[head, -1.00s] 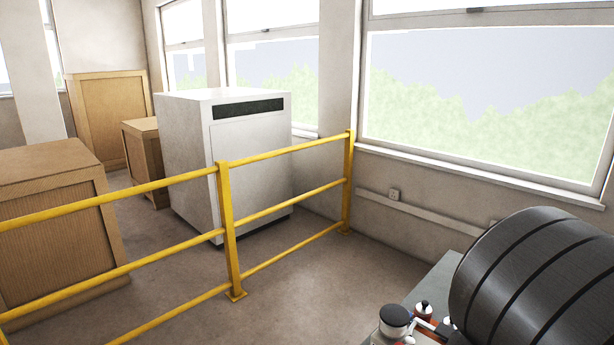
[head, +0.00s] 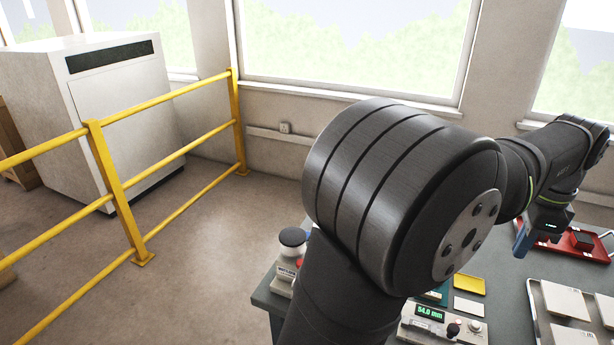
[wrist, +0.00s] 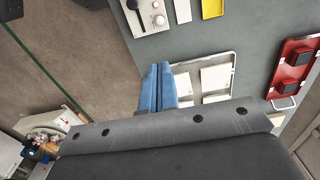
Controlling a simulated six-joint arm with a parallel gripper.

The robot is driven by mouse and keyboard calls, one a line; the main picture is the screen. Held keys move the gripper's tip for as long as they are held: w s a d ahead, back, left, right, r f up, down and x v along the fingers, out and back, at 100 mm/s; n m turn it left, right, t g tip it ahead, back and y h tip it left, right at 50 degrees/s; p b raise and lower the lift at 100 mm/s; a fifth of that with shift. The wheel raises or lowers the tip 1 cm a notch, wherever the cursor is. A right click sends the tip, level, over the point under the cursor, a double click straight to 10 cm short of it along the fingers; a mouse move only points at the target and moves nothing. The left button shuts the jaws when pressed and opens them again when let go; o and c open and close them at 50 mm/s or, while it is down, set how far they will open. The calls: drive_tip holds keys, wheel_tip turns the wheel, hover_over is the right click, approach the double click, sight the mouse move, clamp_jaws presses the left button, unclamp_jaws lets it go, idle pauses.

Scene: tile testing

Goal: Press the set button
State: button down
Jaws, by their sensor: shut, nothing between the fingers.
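A grey gauge box (head: 415,327) with a green "54.0 mm" readout (head: 430,313) stands on the bench, partly hidden by my arm. It has a black knob (head: 453,330) and a pale round knob or button (head: 474,326). I cannot read any label that marks a set button. The box also shows at the top of the wrist view (wrist: 150,20), with its readout out of sight. My gripper (wrist: 158,68) has blue fingers closed together and empty, above the bench and apart from the box. It also shows at the right of the head view (head: 522,240).
A tray (wrist: 232,62) of pale tiles lies under my gripper. A red tray (wrist: 290,70) with dark blocks is to its right. A yellow tile (wrist: 213,8) lies near the box. A device with a black-topped knob (head: 292,238) stands at the bench's left corner. A yellow railing (head: 110,180) borders the floor.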

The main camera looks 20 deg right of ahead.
wheel_tip(320, 180, down, 13)
drive_tip(key=t, duration=0.9)
drive_tip(key=shift+s+m+h, duration=0.3)
drive_tip(key=shift+s+m, duration=0.1)
drive_tip(key=shift+s, duration=0.05)
hover_over(478, 331)
drive_tip(key=shift+f, duration=4.4)
drive_tip(key=shift+f, duration=0.15)
drive_tip(key=shift+f, duration=0.3)
